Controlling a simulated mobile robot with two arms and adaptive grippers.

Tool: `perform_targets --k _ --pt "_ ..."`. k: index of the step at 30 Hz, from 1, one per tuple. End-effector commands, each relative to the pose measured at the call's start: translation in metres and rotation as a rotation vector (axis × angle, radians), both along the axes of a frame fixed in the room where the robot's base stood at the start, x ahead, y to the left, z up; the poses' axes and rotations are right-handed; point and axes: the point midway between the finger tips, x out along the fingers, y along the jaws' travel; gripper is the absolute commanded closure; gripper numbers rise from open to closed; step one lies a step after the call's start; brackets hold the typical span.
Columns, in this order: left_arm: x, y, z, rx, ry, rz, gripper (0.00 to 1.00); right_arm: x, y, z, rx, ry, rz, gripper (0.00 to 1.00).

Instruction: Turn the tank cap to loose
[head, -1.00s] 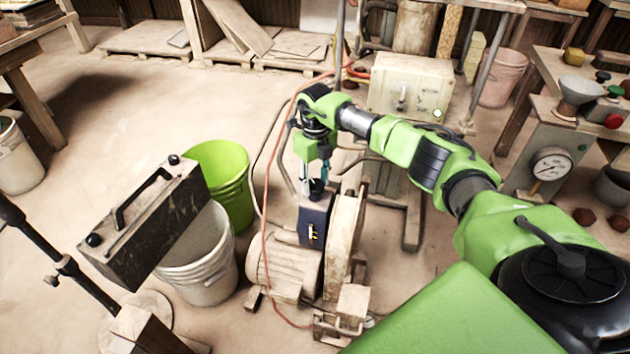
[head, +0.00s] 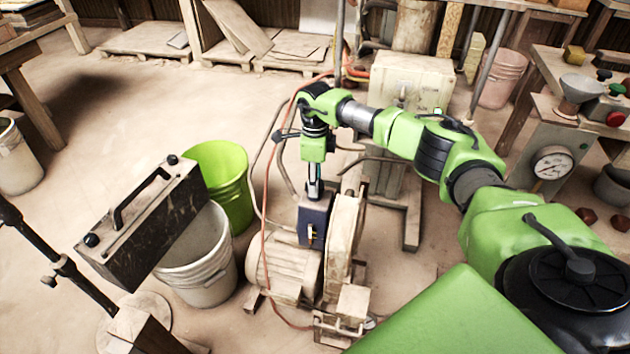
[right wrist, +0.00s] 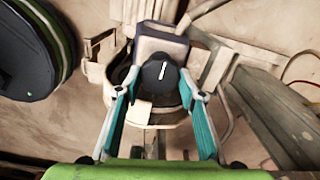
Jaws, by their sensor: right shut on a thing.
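The tank (head: 313,226) is a small dark blue box beside the motor and wheel housing in the head view. Its cap (right wrist: 158,76) is round and black with a white line on top, which points up and slightly right in the right wrist view. My right gripper (head: 314,190) points straight down over the tank and hides the cap in the head view. In the right wrist view, the teal-padded fingers of my right gripper (right wrist: 160,86) are shut on the cap, one on each side. My left gripper is not in view.
The pale motor (head: 285,268) and wheel housing (head: 345,235) stand close around the tank. An orange cable (head: 264,215) runs past on the left. A green bucket (head: 222,180), a white bucket (head: 205,262) and a dark box with a handle (head: 145,222) stand further left.

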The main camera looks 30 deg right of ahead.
Motion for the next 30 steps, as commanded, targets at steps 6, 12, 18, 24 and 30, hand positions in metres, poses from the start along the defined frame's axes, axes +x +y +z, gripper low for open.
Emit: perform_targets --k 6,12,18,24,30 --pt "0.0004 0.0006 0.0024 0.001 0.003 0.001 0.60 0.0009 -0.0007 0.0009 -0.001 -0.003 0.046 0.85" --pt "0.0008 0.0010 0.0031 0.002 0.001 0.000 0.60 0.0008 -0.0006 0.0010 -0.001 -0.002 0.057 0.85" --pt "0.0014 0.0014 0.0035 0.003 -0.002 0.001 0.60 0.0008 -0.0006 0.0010 -0.001 -0.002 0.056 0.85" --pt "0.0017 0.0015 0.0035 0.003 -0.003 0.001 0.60 0.0007 -0.0005 0.0008 -0.001 -0.002 0.055 0.47" --pt "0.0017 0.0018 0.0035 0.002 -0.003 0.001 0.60 0.0004 -0.0003 0.0004 -0.001 -0.001 0.055 0.47"
